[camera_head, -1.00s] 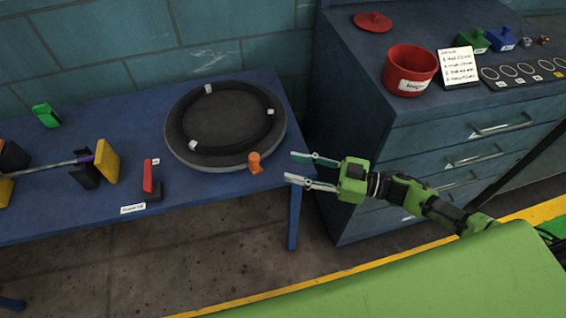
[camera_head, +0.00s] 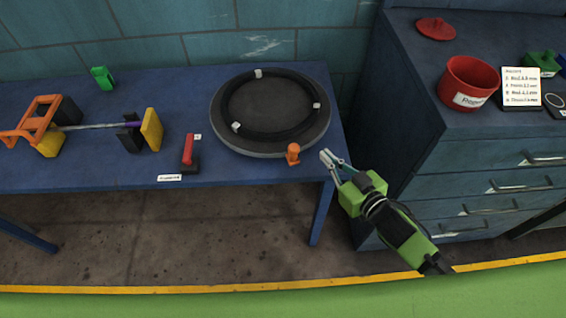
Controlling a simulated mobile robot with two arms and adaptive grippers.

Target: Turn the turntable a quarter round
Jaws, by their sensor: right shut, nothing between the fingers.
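The turntable (camera_head: 265,148) is a round grey disc with a black ring (camera_head: 308,122) on it, near the right end of the blue table. White blocks sit on the ring at its back, right and front left. A small orange peg (camera_head: 293,154) stands at the turntable's front right edge. My right gripper (camera_head: 326,157) is shut and empty, just right of the orange peg and apart from it, by the table's right end. My left gripper is not in view.
On the table (camera_head: 90,178) stand a red lever block (camera_head: 189,149), a yellow block (camera_head: 151,130), an orange frame (camera_head: 33,118) and a green piece (camera_head: 103,78). A blue drawer cabinet (camera_head: 440,160) with a red bin (camera_head: 470,84) stands right of my gripper.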

